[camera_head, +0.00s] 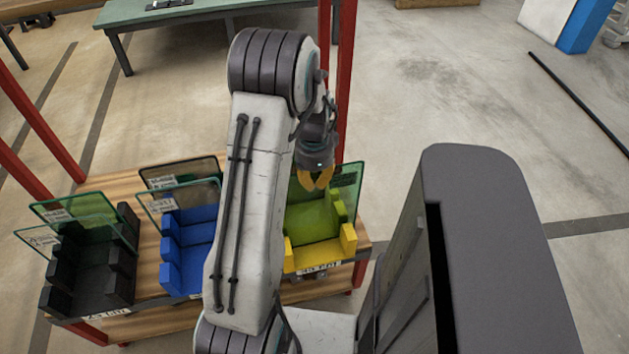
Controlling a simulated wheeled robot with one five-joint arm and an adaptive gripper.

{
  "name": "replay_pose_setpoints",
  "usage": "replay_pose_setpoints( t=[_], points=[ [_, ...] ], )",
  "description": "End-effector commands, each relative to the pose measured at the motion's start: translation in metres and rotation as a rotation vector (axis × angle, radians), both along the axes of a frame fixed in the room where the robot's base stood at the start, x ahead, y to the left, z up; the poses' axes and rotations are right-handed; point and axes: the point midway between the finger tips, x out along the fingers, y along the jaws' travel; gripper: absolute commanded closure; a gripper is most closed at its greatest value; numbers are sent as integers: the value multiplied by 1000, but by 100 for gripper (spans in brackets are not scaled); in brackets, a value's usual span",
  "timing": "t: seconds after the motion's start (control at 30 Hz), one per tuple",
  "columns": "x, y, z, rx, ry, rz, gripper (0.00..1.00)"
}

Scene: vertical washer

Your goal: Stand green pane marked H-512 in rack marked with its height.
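My gripper (317,180), with orange fingertips, points down at the top edge of a green pane (347,183) at the yellow rack. I cannot tell whether the fingers touch or hold this pane, and no marking on it is readable. The yellow rack (348,240) is at the right, partly hidden by my arm. The blue rack (183,275) is in the middle and the black rack (90,290) at the left. A green-tinted pane (90,208) with a white label stands tilted at the black rack. The labels on the racks and panes are too small to read.
A clear pane (45,243) also leans at the black rack. A dark-edged pane (190,168) and a clear pane (180,196) stand at the blue rack. The racks share a wooden shelf (150,275) between red posts (347,80). A green-topped table (210,8) stands behind.

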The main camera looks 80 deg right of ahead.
Motion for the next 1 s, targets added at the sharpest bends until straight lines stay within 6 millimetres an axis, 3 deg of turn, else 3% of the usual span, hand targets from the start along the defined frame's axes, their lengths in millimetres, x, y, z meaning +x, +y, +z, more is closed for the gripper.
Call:
replay_pose_setpoints(
  t=[0.07, 0.1, 0.4, 0.77, 1.0],
  points=[
    [0, -1, 0, -4, 1, 0, 100],
    [0, -1, 1, -4, 1, 0, 91],
    [0, 0, 0, -1, 1, 0, 66],
    [0, 1, -2, 4, -1, 0, 66],
    [0, 0, 17, -3, 0, 0, 66]
  ],
)
